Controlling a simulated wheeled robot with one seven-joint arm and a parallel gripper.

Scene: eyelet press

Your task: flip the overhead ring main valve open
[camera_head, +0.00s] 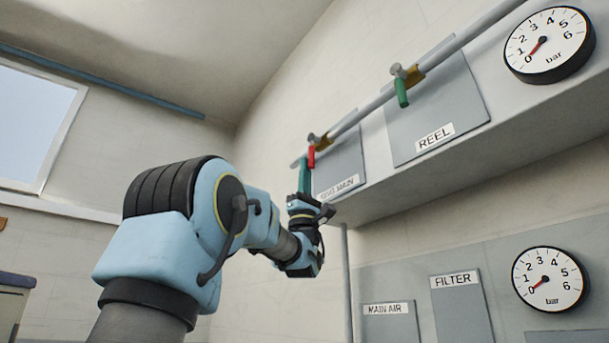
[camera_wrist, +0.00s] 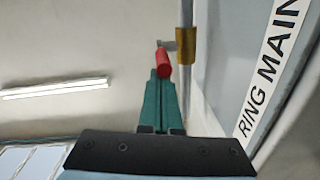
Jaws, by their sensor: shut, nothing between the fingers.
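The ring main valve has a red handle (camera_head: 311,157) that hangs down from the overhead pipe, at the pipe's left end in the head view. In the wrist view the red handle (camera_wrist: 163,62) shows end-on beside a brass fitting (camera_wrist: 186,45). The RING MAIN label (camera_wrist: 268,70) is beside it; in the head view my gripper partly hides that label. My gripper (camera_head: 305,166) has teal fingers pointing up, just below and left of the handle. In the wrist view the fingers (camera_wrist: 158,80) are shut together and empty, their tips at the red handle. I cannot tell whether they touch it.
A green-handled valve (camera_head: 402,92) hangs from the same pipe (camera_head: 375,104) by the REEL plate (camera_head: 436,105). The upper gauge (camera_head: 549,45) and the lower gauge (camera_head: 549,280) read about 0. A grey ledge (camera_head: 480,150) runs under the plates. Open room lies left of my arm.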

